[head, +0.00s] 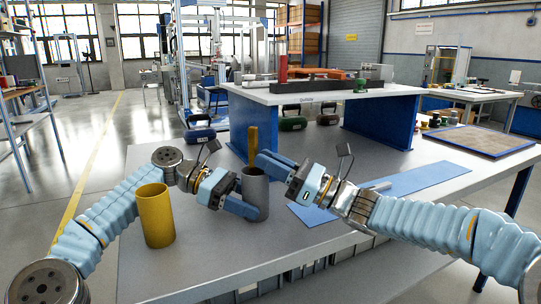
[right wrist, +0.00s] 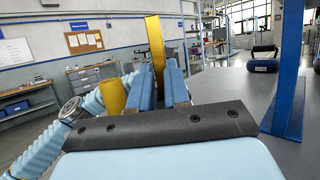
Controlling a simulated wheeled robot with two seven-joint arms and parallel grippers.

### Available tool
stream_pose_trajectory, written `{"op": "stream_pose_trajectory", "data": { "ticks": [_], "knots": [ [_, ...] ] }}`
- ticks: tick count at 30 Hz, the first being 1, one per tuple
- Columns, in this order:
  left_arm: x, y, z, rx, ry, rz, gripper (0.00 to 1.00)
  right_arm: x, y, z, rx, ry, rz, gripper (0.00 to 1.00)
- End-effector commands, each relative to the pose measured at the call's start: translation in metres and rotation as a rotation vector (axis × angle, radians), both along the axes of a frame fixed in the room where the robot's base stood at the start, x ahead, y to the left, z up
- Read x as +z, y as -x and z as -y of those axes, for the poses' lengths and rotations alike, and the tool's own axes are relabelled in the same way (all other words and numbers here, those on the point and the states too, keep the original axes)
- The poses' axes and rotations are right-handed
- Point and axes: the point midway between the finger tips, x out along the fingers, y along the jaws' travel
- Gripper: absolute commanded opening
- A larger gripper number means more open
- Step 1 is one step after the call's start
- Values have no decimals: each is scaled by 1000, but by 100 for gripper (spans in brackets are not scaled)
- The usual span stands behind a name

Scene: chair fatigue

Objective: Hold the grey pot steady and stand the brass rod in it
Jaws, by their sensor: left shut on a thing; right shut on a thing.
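The grey pot (head: 256,188) stands upright on the grey table in the head view. My left gripper (head: 246,209) is shut on its lower part from the left. The brass rod (head: 252,143) is upright above the far part of the pot's rim. My right gripper (head: 264,162) is shut on the rod, reaching in from the right; the rod also shows between its blue fingers in the right wrist view (right wrist: 155,45). The rod's lower end is hidden, so I cannot tell whether it is inside the pot.
A yellow cylinder (head: 155,215) stands left of the pot, close to my left arm. A blue mat (head: 418,181) lies to the right, partly behind my right arm. A raised white shelf (head: 320,92) on blue supports is behind. A brown-topped tray (head: 480,140) sits far right.

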Motion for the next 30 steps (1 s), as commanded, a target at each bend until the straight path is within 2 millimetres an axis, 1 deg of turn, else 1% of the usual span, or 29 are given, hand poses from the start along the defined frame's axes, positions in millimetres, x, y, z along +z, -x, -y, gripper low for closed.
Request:
{"op": "stream_pose_trajectory", "data": {
  "ticks": [9,10,15,16,25,28,30],
  "knots": [
    [0,0,0,0,0,0,44,-1,0,0,1,-2,1,0],
    [0,0,0,0,0,0,44,-1,0,0,1,-2,1,18],
    [0,0,0,0,0,0,44,-1,0,0,1,-1,1,44],
    [0,0,0,0,0,0,44,-1,0,0,1,-1,1,46],
    [0,0,0,0,0,0,44,-3,0,2,-1,0,-2,46],
    [0,0,0,0,0,0,44,-7,3,11,-2,1,-3,46],
    [0,0,0,0,0,0,44,-11,8,23,-5,1,-1,46]
  ]
}}
